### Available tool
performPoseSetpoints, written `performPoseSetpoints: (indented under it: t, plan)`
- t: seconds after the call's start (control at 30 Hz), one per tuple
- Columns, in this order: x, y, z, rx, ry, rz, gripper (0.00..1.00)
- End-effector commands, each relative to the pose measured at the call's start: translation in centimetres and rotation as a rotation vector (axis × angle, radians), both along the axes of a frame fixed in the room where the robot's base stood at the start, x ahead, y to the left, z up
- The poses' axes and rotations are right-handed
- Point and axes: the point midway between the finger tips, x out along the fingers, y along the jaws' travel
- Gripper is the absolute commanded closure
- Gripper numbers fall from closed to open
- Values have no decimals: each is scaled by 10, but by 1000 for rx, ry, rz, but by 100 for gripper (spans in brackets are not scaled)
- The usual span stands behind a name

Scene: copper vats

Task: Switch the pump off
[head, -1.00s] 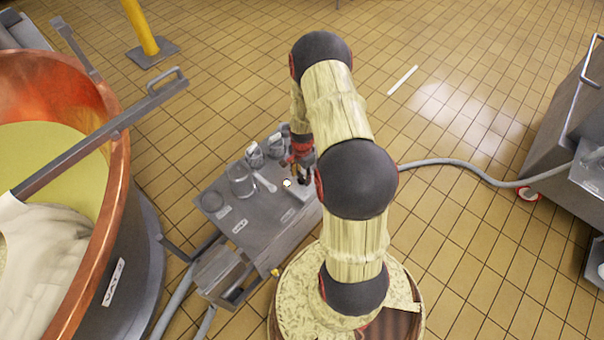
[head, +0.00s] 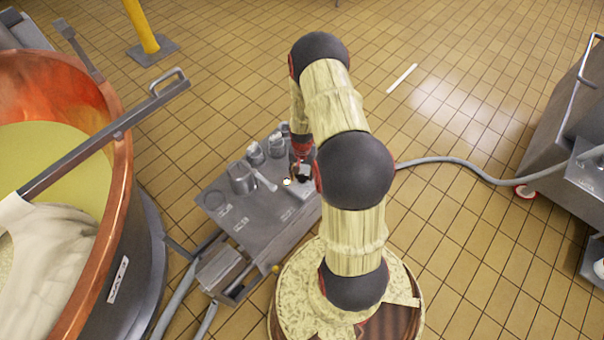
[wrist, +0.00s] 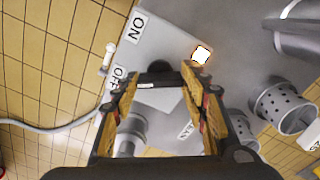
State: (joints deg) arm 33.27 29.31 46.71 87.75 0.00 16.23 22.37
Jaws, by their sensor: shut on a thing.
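In the wrist view, my gripper (wrist: 160,76) has its fingers around a black knob (wrist: 158,67), which I take to be the pump switch's handle; it is partly hidden by the fingers. An ON label (wrist: 135,27) lies above left of it, and an OFF label (wrist: 117,77) lies to its left, roughly level with the knob. A small square lamp (wrist: 201,54) glows bright to the right of the knob. In the head view, my gripper (head: 302,170) is low over the right end of the grey metal cart (head: 262,220), beside the lit lamp (head: 287,182).
A copper vat (head: 124,150) is at left. A grey hose (head: 450,162) runs right across the floor.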

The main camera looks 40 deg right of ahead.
Motion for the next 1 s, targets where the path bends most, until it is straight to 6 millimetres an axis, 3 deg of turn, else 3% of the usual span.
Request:
performPoseSetpoints:
  t: [0.5,0.53,0.83,1.0]
  plan:
    - [0,0,0,0,0,20,82]
    - [0,0,0,0,0,20,55]
    - [0,0,0,0,0,18,38]
    - [0,0,0,0,0,18,38]
